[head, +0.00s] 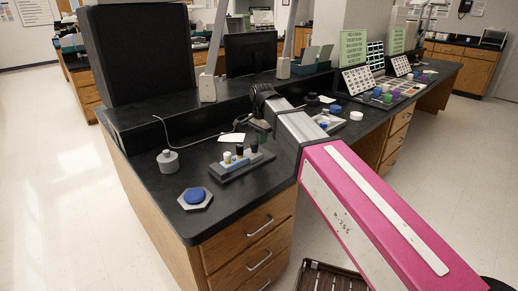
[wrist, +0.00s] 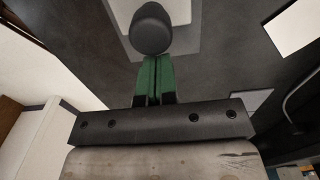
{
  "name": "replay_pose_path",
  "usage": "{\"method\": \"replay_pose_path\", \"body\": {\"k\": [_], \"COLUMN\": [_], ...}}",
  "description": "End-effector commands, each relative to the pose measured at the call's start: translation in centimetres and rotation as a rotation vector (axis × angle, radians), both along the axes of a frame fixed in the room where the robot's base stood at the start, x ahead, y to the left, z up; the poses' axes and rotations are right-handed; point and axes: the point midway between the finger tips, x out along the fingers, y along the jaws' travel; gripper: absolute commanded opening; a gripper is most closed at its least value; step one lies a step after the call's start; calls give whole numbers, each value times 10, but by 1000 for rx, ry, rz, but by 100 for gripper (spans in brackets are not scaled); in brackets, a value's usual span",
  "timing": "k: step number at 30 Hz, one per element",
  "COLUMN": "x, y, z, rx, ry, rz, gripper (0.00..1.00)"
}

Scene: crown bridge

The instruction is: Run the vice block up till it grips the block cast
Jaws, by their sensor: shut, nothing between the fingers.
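A grey vice base (head: 232,176) lies on the black bench top. On it sits a pale blue-grey block cast (head: 236,163) with small yellowish and dark tops. A darker block with a black knob (head: 254,146), which looks like the vice block, stands at its right end; I cannot tell whether it touches the cast. My gripper (head: 262,138) has green fingers and hangs just above and right of that knob. In the wrist view its fingers (wrist: 153,62) are together and empty, with a round black knob (wrist: 150,28) just beyond their tips, over a grey plate.
A blue disc on a hexagonal plate (head: 195,197) lies near the bench's front left corner. A grey round weight-like pot (head: 167,161) stands behind it. A white card (head: 232,137) lies behind the vice. Dishes and coloured cups (head: 385,95) are farther right.

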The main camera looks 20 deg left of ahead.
Motion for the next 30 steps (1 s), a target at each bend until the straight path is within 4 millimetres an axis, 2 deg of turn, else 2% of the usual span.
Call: {"method": "replay_pose_path", "body": {"k": [14, 30], "x": [12, 12], "y": [-6, -6], "z": [2, 36], "rx": [0, 0], "ry": [-1, -2], "rz": [1, 0], "gripper": [0, 0]}}
